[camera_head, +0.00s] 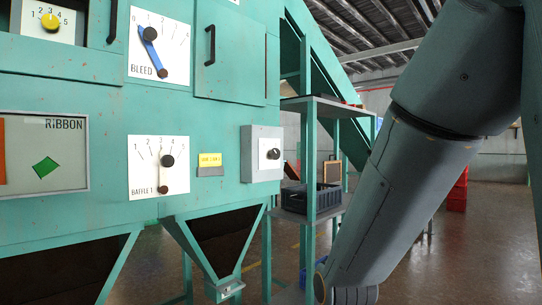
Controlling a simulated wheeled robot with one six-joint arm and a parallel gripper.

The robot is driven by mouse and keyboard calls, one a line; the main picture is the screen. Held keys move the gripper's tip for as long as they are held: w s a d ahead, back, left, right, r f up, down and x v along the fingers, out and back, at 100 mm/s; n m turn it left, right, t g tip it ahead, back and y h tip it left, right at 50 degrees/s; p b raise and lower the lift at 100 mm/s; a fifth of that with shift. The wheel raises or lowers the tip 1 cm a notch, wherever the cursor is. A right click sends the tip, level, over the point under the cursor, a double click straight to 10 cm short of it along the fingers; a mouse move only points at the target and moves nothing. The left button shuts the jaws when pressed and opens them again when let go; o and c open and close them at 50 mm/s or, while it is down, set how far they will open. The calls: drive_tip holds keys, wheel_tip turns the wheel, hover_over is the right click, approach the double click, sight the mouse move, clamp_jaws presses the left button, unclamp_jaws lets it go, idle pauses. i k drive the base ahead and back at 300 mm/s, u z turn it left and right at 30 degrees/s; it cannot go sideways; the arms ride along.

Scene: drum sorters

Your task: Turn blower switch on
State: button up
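A grey box (249,160) with a black rotary knob (273,154) on a pale plate is mounted at the right end of the green machine front. It may be the blower switch, but I cannot read any label on it. Its on or off position cannot be told from here. My arm comes down from the upper right, across the right side of the view, apart from the box. My gripper is not in view.
The green machine front (104,100) carries a BLEED dial with a blue lever (153,52), a BAFFLE 1 dial (158,166), a RIBBON window (45,155) and a yellow knob (49,21). Hoppers (215,235) hang below. Shelving with a black crate (312,200) stands behind.

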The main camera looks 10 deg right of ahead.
sight(276, 154)
drive_tip(key=k, duration=0.65)
drive_tip(key=z, duration=0.95)
drive_tip(key=i, duration=1.8)
drive_tip(key=u, duration=1)
